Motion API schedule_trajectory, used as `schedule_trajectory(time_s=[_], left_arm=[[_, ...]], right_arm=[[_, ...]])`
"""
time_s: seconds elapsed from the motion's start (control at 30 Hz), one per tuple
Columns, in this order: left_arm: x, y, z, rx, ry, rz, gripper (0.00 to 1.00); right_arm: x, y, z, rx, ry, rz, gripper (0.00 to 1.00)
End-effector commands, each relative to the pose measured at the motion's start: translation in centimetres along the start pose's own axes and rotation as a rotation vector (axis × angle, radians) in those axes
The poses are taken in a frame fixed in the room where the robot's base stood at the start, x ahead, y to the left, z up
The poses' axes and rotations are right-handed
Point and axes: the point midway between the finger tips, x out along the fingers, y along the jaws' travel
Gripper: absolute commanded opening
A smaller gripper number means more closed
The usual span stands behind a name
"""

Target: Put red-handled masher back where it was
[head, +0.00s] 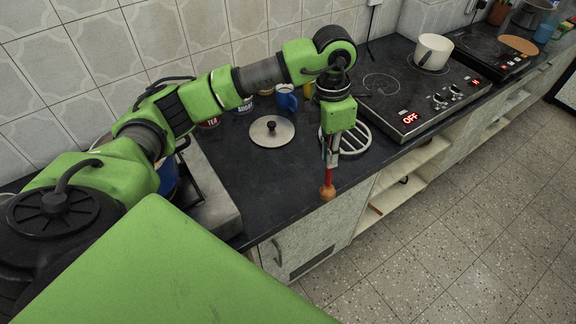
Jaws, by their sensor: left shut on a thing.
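My left gripper (332,158) points down over the front part of the dark counter (270,195). It is shut on the red-handled masher (328,178). The red handle shows below and beside the fingers, with a brown rounded end at the bottom, close to the counter's front edge. I cannot tell whether this end touches the counter. The rest of the masher is hidden by the gripper. My right gripper is not in view.
A slatted grey metal trivet (356,142) lies just behind my left gripper. A round lid with a black knob (272,131) lies to its left. A blue mug (286,98) and tins stand behind. A cooktop (412,92) with a white pot (433,51) is to the right.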

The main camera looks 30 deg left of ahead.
Motion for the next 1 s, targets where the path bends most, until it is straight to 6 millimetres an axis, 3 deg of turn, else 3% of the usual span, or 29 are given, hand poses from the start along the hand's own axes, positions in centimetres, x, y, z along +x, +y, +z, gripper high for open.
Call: schedule_trajectory(time_s=[0.6,0.87,1.0], left_arm=[[-8.2,3.2,5.5,-1.370,-0.027,0.089,0.00],[-9.8,3.5,6.1,-1.650,-0.027,0.095,0.00],[-9.5,4.3,4.6,-1.681,-0.023,0.096,0.00]], right_arm=[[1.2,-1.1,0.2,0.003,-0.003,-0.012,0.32],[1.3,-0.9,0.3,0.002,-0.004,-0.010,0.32],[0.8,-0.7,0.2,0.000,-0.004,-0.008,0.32]])
